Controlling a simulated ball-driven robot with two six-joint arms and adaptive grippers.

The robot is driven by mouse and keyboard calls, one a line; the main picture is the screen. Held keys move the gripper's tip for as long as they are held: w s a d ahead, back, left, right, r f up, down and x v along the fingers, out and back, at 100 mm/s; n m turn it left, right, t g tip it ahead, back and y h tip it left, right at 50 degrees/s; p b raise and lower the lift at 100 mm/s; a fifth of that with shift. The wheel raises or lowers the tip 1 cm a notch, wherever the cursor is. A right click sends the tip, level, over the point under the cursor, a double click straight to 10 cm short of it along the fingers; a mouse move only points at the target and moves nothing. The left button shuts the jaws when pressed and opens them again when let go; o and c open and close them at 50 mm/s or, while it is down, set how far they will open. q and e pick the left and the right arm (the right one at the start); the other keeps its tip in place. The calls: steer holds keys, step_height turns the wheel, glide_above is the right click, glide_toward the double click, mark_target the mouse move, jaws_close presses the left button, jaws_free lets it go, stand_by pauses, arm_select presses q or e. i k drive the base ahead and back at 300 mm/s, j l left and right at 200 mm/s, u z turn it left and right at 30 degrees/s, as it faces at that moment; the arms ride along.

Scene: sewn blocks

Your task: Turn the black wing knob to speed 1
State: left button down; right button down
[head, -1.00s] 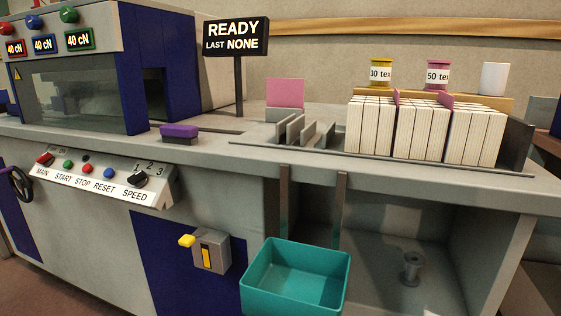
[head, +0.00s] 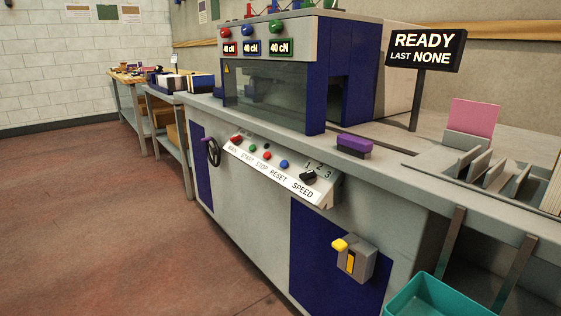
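The black wing knob (head: 308,178) sits at the right end of the sloping control panel (head: 265,172) on the machine's front. The digits 1, 2 and 3 are printed above it and the word SPEED below it. The knob is small in this view, and I cannot tell exactly which digit it points to. To its left on the panel are the MAIN, START, STOP and RESET buttons. Neither of my grippers shows in the head view.
A yellow-handled lever box (head: 354,260) sticks out below the panel, with a teal bin (head: 440,296) to its right. A black handwheel (head: 213,152) is at the left. A READY sign (head: 425,50) stands on the counter. The floor (head: 110,220) at left is clear.

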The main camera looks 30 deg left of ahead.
mark_target(310, 177)
steer(key=u, duration=0.5)
steer(key=i+j+u, duration=0.1)
steer(key=j+u, duration=0.25)
steer(key=i+j+u, duration=0.1)
steer(key=u, duration=0.25)
steer(key=i+j+u, duration=0.2)
steer(key=u, duration=0.15)
